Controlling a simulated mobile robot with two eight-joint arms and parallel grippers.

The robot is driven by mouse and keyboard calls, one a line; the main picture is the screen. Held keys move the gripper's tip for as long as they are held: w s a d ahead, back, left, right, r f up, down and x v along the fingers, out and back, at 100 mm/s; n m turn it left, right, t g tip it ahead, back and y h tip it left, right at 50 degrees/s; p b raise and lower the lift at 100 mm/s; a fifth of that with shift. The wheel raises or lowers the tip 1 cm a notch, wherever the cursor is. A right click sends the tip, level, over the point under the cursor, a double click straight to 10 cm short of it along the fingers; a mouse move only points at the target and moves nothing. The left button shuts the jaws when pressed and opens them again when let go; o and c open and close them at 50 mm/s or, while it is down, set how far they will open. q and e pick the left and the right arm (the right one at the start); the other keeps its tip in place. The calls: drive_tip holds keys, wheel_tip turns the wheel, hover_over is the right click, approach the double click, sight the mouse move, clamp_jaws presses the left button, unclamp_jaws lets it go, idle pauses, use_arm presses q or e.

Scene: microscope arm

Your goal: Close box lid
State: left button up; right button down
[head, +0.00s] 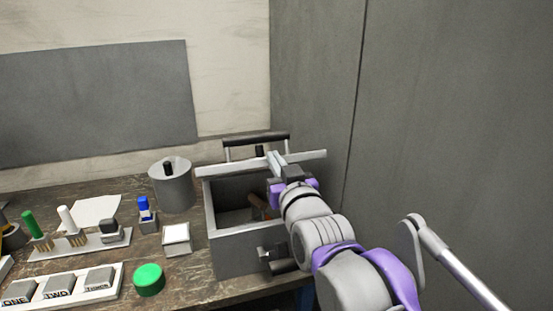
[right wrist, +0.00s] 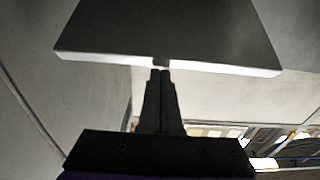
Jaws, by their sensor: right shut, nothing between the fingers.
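A grey box (head: 238,254) stands at the right end of the table in the head view, its dark inside showing. Its lid (head: 225,169) is open, raised at the back of the box and seen nearly edge-on, with a dark bar handle (head: 257,139) behind it. In the right wrist view the lid (right wrist: 165,30) is a dark panel with a bright edge. My right gripper (head: 274,158) is shut and empty above the box opening, fingertips at the lid's edge. The right wrist view shows the fingers (right wrist: 160,72) together just below that edge; contact is unclear. My left gripper is out of view.
A brown item (head: 259,206) lies inside the box. A grey canister (head: 171,187), a white square block (head: 176,239) and a green button (head: 149,279) stand left of the box. A tall grey panel (head: 430,110) rises close behind and right.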

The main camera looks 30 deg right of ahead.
drive_tip(key=shift+w+f, duration=0.1)
drive_tip(key=r+p, duration=0.1)
drive_tip(key=w+r+p, duration=0.1)
drive_tip(key=r+p, duration=0.1)
drive_tip(key=shift+w+d+r, duration=0.2)
drive_tip(key=shift+w+r, duration=0.2)
drive_tip(key=f+v, duration=0.1)
drive_tip(key=v, duration=0.9)
drive_tip(key=shift+d+f, duration=0.1)
